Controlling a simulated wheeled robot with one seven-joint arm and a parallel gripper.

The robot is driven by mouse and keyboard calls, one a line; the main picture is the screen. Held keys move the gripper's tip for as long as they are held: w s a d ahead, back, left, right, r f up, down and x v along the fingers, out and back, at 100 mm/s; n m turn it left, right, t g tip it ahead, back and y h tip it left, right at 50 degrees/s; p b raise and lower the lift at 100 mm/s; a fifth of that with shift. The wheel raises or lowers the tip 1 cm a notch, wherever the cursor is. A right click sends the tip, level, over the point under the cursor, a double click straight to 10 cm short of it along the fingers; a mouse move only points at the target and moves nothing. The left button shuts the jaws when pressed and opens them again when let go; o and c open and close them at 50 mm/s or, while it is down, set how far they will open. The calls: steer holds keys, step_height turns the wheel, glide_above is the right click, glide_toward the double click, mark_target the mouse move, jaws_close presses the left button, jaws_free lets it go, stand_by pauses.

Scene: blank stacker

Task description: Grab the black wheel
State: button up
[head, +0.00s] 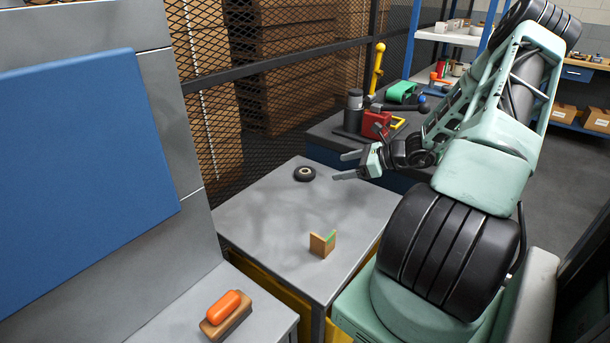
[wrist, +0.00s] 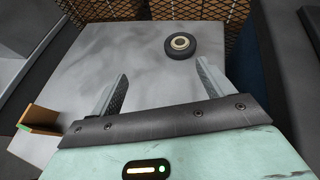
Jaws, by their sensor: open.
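The black wheel (head: 304,174) lies flat near the far edge of the grey table top (head: 270,215). It has a pale hub with a dark centre. In the wrist view the black wheel (wrist: 181,46) is beyond my fingertips, near the tip of the right finger. My gripper (head: 341,166) is open and empty, above the right side of the table and to the right of the wheel in the head view. In the wrist view my gripper (wrist: 164,75) has both fingers spread, with bare table between them.
A small wooden bracket (head: 322,244) with a green face stands on the table's near part. A wooden block with an orange top (head: 226,311) sits on a lower-left surface. A mesh fence (head: 280,70) stands behind. A dark bench (head: 345,140) with a red box and tools is beyond the table.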

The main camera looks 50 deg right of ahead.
steer(key=d+m, duration=0.1)
steer(key=s+d+t+h, duration=0.1)
steer(key=shift+d+f+m, duration=0.2)
steer(key=shift+d+m, duration=0.15)
steer(key=shift+m, duration=0.05)
steer(key=p, duration=0.1)
glide_toward(303, 171)
steer(key=shift+w+a+f, duration=0.15)
steer(key=shift+w+a, duration=0.65)
steer(key=shift+w, duration=0.2)
steer(key=shift+d+f+p+x, duration=0.15)
steer(key=shift+p+x, duration=0.1)
steer(key=shift+x, duration=0.7)
steer(key=shift+d+f+p+x, duration=0.1)
steer(key=shift+p+x, duration=0.2)
steer(key=shift+x, duration=0.65)
steer(key=shift+d+f+p+x, duration=0.15)
steer(key=shift+p+x, duration=0.1)
steer(key=shift+x, duration=0.7)
steer(key=shift+r, duration=0.15)
steer(key=c, duration=0.9)
